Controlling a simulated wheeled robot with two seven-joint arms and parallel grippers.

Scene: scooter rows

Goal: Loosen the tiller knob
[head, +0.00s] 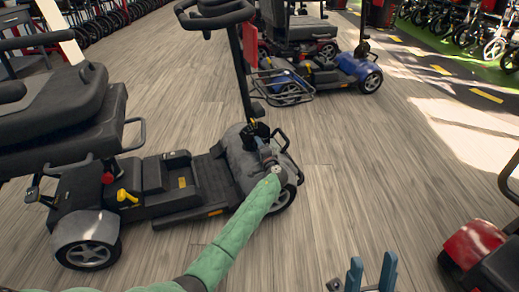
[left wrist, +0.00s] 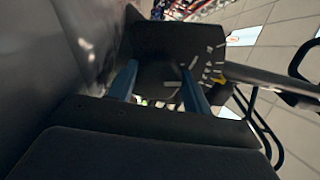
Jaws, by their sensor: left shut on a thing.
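The grey scooter (head: 235,160) stands at the left centre with its upright tiller (head: 240,75) rising from the front. My left arm in its green sleeve reaches to the tiller's foot, where my left gripper (head: 264,150) is shut on the dark tiller knob. The knob is hard to make out in the head view. In the left wrist view the two blue fingers of my left gripper (left wrist: 160,88) stand on either side of a dark part. My right gripper (head: 372,276) is at the bottom edge, its blue fingers apart and empty, away from the scooter.
The scooter's black seat (head: 65,110) is at the left. A blue scooter (head: 335,70) stands behind, with a wire basket. A red scooter (head: 475,245) is at the lower right. The wooden floor (head: 370,170) between them is clear.

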